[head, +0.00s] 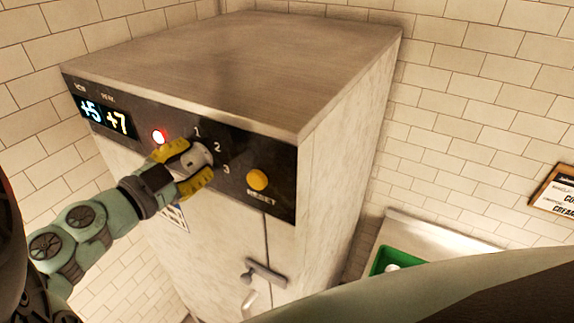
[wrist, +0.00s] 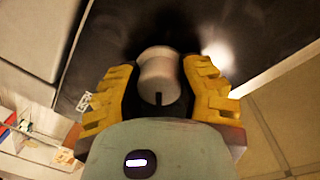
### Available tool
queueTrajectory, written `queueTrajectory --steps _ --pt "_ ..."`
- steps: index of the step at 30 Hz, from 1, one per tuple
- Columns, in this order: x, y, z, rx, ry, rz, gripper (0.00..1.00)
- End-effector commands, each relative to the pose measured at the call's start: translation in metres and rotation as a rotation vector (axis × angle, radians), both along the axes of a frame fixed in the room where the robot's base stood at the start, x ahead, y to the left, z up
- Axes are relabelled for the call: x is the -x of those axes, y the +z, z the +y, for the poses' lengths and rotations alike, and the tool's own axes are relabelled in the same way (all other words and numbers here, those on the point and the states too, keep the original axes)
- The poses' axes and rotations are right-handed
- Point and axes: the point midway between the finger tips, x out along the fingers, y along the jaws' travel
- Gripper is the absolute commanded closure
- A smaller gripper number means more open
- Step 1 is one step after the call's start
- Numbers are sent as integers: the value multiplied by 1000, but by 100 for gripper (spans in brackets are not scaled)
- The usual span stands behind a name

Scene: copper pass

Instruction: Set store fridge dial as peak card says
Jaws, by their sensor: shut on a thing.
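The fridge dial (head: 202,155) is a pale grey knob on the dark control panel (head: 240,150), with the marks 1, 2 and 3 around its right side. My gripper (head: 193,163) has its yellow fingers shut on the dial, one above and one below. In the wrist view the dial (wrist: 158,70) sits between both fingers, with a dark slot on the side nearest my palm. I cannot tell which number it points at. The display (head: 104,117) reads +5 under NOW and +7 under PEAK. A card (head: 176,218) on the door is mostly hidden behind my gripper.
A door handle (head: 265,273) sticks out below. A green tray (head: 383,262) and a wall sign (head: 556,192) are to the right.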

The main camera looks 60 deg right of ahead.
Motion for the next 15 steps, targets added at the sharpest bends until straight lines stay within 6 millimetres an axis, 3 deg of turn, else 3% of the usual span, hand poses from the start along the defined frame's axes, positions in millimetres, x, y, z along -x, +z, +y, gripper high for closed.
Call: queueTrajectory --steps 1,10,15 --pt "-2 -2 1 -6 7 -4 58" --pt "-1 -1 0 -2 3 -1 27" --pt "-1 -1 0 -1 2 0 27"
